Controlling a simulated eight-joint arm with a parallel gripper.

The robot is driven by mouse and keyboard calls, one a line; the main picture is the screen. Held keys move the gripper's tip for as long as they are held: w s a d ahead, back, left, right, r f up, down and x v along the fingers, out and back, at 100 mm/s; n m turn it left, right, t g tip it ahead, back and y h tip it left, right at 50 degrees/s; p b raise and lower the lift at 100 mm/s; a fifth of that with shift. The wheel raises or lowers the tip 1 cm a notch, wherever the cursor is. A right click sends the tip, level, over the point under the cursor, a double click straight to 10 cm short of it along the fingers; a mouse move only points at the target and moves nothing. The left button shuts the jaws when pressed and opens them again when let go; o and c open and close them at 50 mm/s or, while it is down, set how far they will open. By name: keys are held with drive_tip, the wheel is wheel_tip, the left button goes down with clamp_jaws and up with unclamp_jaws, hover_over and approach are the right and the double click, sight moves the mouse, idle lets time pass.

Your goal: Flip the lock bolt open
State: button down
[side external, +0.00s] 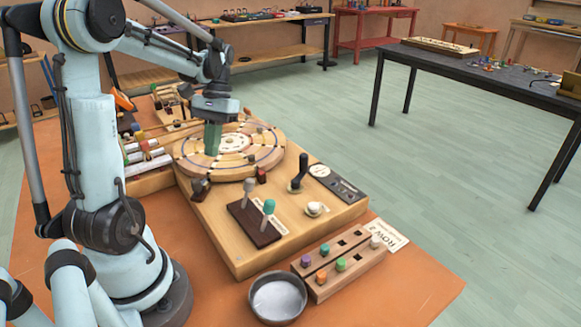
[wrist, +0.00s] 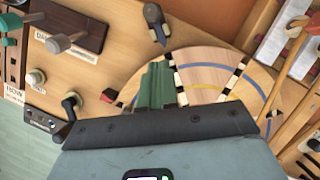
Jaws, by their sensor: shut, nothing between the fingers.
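A wooden disc (side external: 270,158) with blue and yellow arcs and dark and light marks lies on the wooden board (side external: 225,225). A small dark piece with a pointed end, which looks like the lock bolt (side external: 200,188), sits at the disc's near edge; in the wrist view the bolt (wrist: 154,20) is at the top, its tip toward the disc. I cannot tell its lock state. My gripper (side external: 212,150) has green fingers, shut and empty, pointing down over the disc's left part. In the wrist view the gripper (wrist: 156,72) is below the bolt, apart from it.
Two levers, grey (side external: 249,187) and green-topped (side external: 268,208), stand on a dark plate. A black lever (side external: 299,172), a white knob (side external: 315,208) and a small red-brown block (side external: 261,175) are close by. A metal bowl (side external: 278,298) and peg block (side external: 340,265) stand in front.

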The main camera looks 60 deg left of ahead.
drive_tip(key=v, duration=0.7)
drive_tip(key=shift+r, duration=0.2)
drive_tip(key=shift+w, duration=0.15)
drive_tip(key=w+d+f+m+t, duration=0.1)
drive_tip(key=d+m+t, duration=0.1)
drive_tip(key=d, duration=0.5)
drive_tip(key=w+d+f+m+t+y, duration=0.1)
drive_tip(key=d+f+m+t, duration=0.1)
drive_tip(key=d+t, duration=0.3)
drive_tip(key=w+d+f+m+t+y, duration=0.1)
drive_tip(key=d+f+m+t, duration=0.1)
drive_tip(key=d, duration=0.9)
drive_tip(key=shift+m+t, duration=0.4)
drive_tip(key=shift+t, duration=0.5)
